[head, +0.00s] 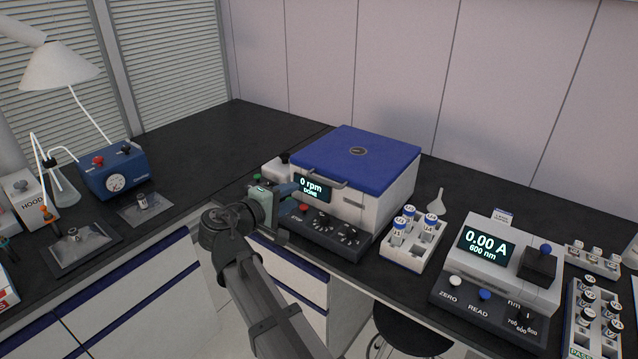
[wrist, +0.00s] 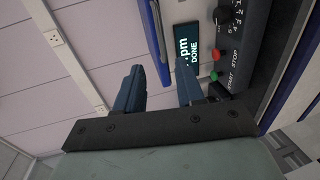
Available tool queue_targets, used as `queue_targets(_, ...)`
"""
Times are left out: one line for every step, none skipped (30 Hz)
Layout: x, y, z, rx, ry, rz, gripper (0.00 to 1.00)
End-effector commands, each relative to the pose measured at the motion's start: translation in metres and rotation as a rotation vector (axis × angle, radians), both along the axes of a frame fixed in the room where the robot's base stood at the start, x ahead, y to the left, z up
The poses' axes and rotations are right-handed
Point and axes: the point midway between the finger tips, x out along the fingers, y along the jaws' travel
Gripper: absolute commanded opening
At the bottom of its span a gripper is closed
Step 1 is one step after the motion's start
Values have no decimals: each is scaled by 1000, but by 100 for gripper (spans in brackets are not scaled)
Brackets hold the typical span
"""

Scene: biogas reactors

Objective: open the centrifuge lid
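The centrifuge (head: 350,195) is a white box with a blue lid (head: 360,155), which lies shut on top. A grey bar handle (head: 325,180) runs along the lid's front edge. The display (head: 313,188) reads 0 rpm, DONE; it also shows in the wrist view (wrist: 188,55). My gripper (head: 285,190) is in front of the centrifuge's left front, near the display and below the handle's left end. In the wrist view its two blue fingers (wrist: 160,88) stand apart with nothing between them. Whether a finger touches the centrifuge cannot be told.
The control panel (head: 325,230) with knobs and buttons projects below my gripper. A white rack (head: 412,240) with blue-capped tubes stands right of the centrifuge, beside a funnel (head: 438,200). A photometer (head: 495,265) stands further right.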

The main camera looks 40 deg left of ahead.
Motion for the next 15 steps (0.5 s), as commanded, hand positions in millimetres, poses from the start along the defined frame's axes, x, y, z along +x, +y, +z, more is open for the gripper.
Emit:
queue_targets(7, 1, -2, 0, 1, -1, 38)
queue_targets(11, 1, -3, 0, 1, -1, 38)
queue_targets(18, 1, -4, 1, 1, -1, 38)
queue_targets(23, 1, -5, 1, 2, -2, 38)
queue_targets(28, 1, -6, 1, 2, -2, 38)
queue_targets(35, 1, -8, 1, 2, -1, 38)
queue_targets(40, 1, -9, 1, 2, -1, 38)
queue_targets(46, 1, -10, 2, 2, -2, 38)
queue_targets(53, 1, -11, 2, 2, -2, 38)
queue_targets(58, 1, -12, 2, 2, -1, 38)
queue_targets(63, 1, -13, 2, 2, -1, 38)
queue_targets(70, 1, -15, 2, 2, -2, 38)
queue_targets(75, 1, -16, 2, 2, -1, 38)
queue_targets(80, 1, -17, 2, 2, 0, 38)
queue_targets(86, 1, -18, 2, 2, 0, 38)
